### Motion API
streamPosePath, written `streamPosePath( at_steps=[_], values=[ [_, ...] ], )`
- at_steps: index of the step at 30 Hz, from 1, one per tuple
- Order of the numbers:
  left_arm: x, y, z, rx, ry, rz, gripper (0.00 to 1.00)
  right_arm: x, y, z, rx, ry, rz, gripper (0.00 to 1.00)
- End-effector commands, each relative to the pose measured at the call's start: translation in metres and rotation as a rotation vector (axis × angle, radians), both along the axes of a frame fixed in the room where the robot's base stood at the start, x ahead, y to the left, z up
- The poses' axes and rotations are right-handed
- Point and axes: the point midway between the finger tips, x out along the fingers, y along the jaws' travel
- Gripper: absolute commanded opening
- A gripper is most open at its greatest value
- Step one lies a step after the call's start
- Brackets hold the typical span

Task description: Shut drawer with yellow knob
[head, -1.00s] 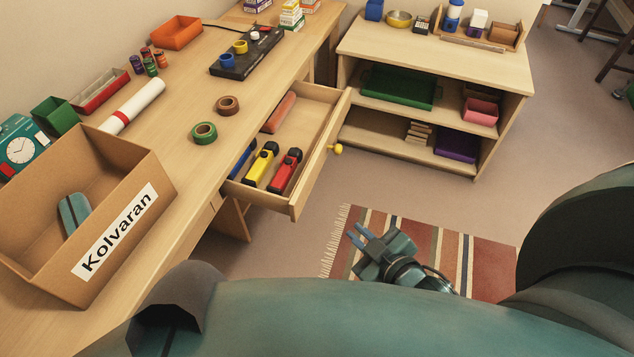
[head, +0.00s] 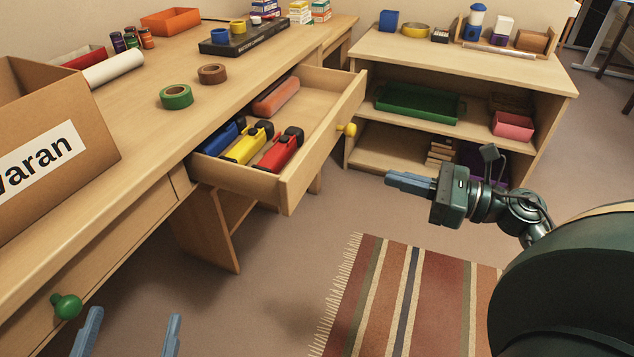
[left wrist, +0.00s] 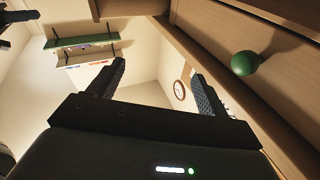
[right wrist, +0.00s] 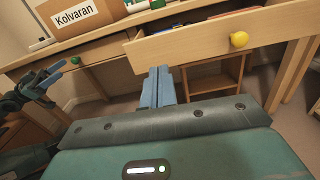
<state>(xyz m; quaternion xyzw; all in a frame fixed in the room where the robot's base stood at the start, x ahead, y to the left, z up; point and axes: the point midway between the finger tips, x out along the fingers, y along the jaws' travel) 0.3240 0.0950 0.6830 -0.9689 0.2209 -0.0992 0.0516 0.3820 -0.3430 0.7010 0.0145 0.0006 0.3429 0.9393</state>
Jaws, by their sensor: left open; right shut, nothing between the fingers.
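The drawer (head: 235,179) with the yellow knob (head: 348,130) is pulled out from the desk. It holds a blue, a yellow and a red flashlight-like tool and a reddish case. The drawer front (right wrist: 205,41) and yellow knob (right wrist: 239,40) also show in the right wrist view. My right gripper (head: 390,181) is shut and empty, below and to the right of the knob, apart from the drawer. My left gripper (head: 130,325) is open and empty at the bottom left, near a green knob (head: 66,306) on another, shut drawer. The green knob also shows in the left wrist view (left wrist: 245,63).
A low shelf unit (head: 455,68) with trays and boxes stands behind the drawer. A cardboard box (head: 85,125) and tape rolls (head: 176,97) sit on the desk. A striped rug (head: 405,300) lies on open floor.

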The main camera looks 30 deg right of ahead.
Motion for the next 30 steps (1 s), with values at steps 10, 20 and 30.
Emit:
streamPosePath(
  at_steps=[10, 20, 30],
  values=[
    [0.000, -0.001, -0.001, -0.015, -0.008, -0.007, 0.78, 0.030, 0.025, -0.001, -0.032, -0.017, 0.012, 0.00],
    [0.000, -0.002, 0.000, -0.029, -0.008, -0.012, 0.78, 0.082, 0.069, 0.000, -0.029, -0.015, 0.008, 0.00],
    [0.000, -0.002, 0.000, -0.032, -0.008, -0.014, 0.78, 0.105, 0.089, -0.001, -0.028, -0.012, 0.007, 0.00]
  ],
)
